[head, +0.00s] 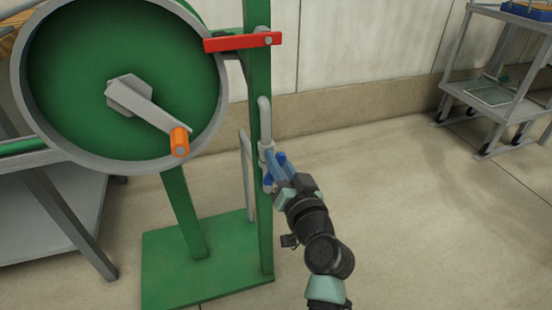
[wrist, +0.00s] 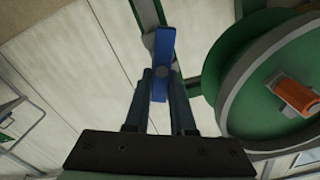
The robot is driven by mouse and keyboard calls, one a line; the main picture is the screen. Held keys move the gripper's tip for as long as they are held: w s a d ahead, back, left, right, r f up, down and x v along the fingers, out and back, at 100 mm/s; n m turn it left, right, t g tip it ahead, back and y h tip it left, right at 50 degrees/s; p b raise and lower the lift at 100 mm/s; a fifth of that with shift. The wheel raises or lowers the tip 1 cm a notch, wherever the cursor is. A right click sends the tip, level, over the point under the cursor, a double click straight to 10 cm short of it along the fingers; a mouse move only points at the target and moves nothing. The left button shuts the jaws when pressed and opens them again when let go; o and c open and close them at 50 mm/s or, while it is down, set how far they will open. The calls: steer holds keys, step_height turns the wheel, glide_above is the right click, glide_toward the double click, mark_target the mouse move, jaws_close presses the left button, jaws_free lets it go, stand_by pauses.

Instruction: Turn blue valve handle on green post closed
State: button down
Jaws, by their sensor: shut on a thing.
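The blue valve handle (head: 281,157) is on a grey pipe fitting at the green post (head: 260,95), low on its right side in the head view. My gripper (head: 275,172) reaches it from the lower right and covers its middle. In the wrist view the blue handle (wrist: 161,45) is a flat bar with a round grey pivot, running up the picture between my two fingers (wrist: 161,78). The fingers are shut on it, one on each side. Part of the valve body is hidden behind the handle and fingers.
A large green wheel (head: 65,70) with an orange-knobbed crank (head: 180,141) is left of the post. A red lever (head: 240,42) sits higher on the post. A green base plate (head: 165,265) lies below. A grey cart (head: 485,93) stands far right; the floor between is clear.

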steer(key=m, duration=0.2)
steer(key=m+p, duration=0.1)
steer(key=shift+d+f+m, duration=0.15)
steer(key=shift+d+m, duration=0.1)
steer(key=shift+m, duration=0.15)
steer(key=m, duration=0.2)
steer(key=m+p, duration=0.1)
steer(key=shift+w+d+f+m, duration=0.1)
steer(key=shift+d+f+m, duration=0.1)
steer(key=shift+f+m, duration=0.1)
steer(key=m, duration=0.2)
steer(key=f+m+p, duration=0.1)
steer(key=m, duration=0.2)
steer(key=shift+d+m+p, duration=0.1)
steer(key=shift+m+p, duration=0.2)
steer(key=c, duration=0.8)
jaws_free()
steer(key=shift+o, duration=0.2)
steer(key=p+v, duration=0.3)
steer(key=v, duration=1)
steer(key=shift+w, duration=0.1)
